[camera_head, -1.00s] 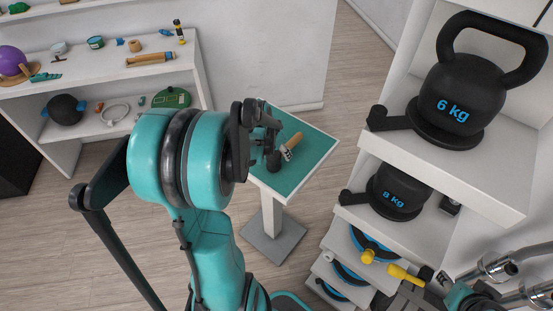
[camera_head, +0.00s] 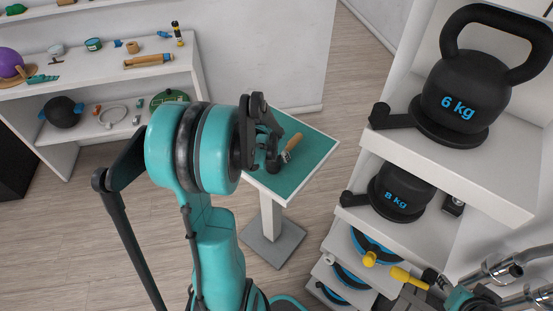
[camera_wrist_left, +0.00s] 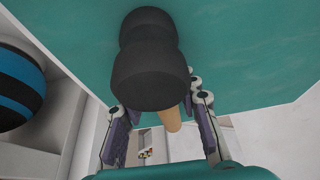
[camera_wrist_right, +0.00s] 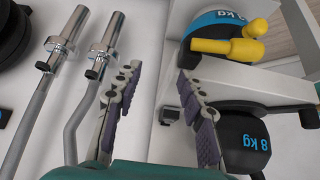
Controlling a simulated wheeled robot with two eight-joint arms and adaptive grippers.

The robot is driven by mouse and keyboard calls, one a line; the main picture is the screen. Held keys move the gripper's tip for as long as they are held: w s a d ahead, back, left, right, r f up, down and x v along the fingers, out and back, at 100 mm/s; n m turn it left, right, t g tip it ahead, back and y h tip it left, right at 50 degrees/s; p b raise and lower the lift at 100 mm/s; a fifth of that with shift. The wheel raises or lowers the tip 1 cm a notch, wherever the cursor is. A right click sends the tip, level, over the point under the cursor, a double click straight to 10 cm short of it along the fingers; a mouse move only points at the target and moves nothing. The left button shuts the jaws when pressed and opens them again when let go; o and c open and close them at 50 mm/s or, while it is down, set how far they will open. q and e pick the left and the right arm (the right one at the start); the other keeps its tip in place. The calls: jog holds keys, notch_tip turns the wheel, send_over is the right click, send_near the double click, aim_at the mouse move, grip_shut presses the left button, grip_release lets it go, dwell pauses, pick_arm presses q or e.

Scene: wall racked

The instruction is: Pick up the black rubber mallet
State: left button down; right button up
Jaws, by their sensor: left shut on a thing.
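The black rubber mallet (camera_wrist_left: 150,70) has a thick black head and a pale wooden handle. In the left wrist view its head fills the middle, and the handle runs down between the fingers. My left gripper (camera_wrist_left: 160,130) is shut on the mallet, over the teal-topped stand. My right gripper (camera_wrist_right: 158,112) is open and empty, beside the rack on the right.
The stand's teal top (camera_head: 305,165) is otherwise bare. A shelf (camera_head: 150,82) with small items stands at the back left. Floor between is clear.

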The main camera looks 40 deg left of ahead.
pick_arm(q)
jog(key=shift+r, duration=0.55)
jog(key=r, duration=0.1)
jog(key=r+p, duration=0.1)
jog(key=d+r+p, duration=0.1)
jog(key=r, duration=0.1)
jog(key=shift+w, duration=0.3)
jog(key=w+d+r+p, duration=0.2)
jog(key=w+d+r, duration=0.2)
jog(key=d, duration=0.5)
notch_tip(320, 180, up, 2)
jog(key=shift+w+d, duration=0.25)
jog(key=shift+w, duration=0.1)
